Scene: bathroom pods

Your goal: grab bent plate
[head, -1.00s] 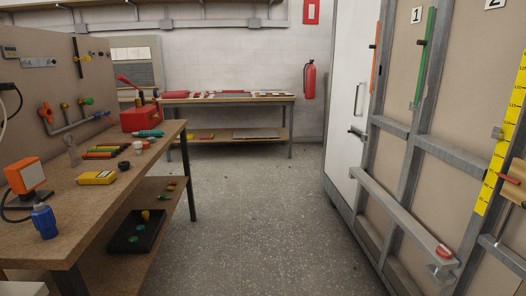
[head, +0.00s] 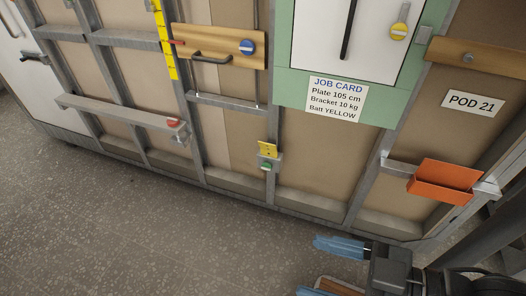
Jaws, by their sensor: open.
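An orange folded plate (head: 443,181) sits on a grey bracket on the lower right of the wall frame, under the POD 21 label. A smaller yellow bent piece (head: 267,149) with dark holes sits on a stud at the centre, above a green part. I cannot tell for certain which of them the task calls the bent plate. My gripper (head: 308,266) shows at the bottom with blue fingers, open and apart from both pieces. The lower finger is partly cut off by the picture's edge.
A job card (head: 336,99) hangs below a white door panel (head: 357,35) in a green frame. A wooden board with a dark handle (head: 218,47) and a grey rail (head: 121,113) are on the wall at left. The speckled floor (head: 140,225) at lower left is clear.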

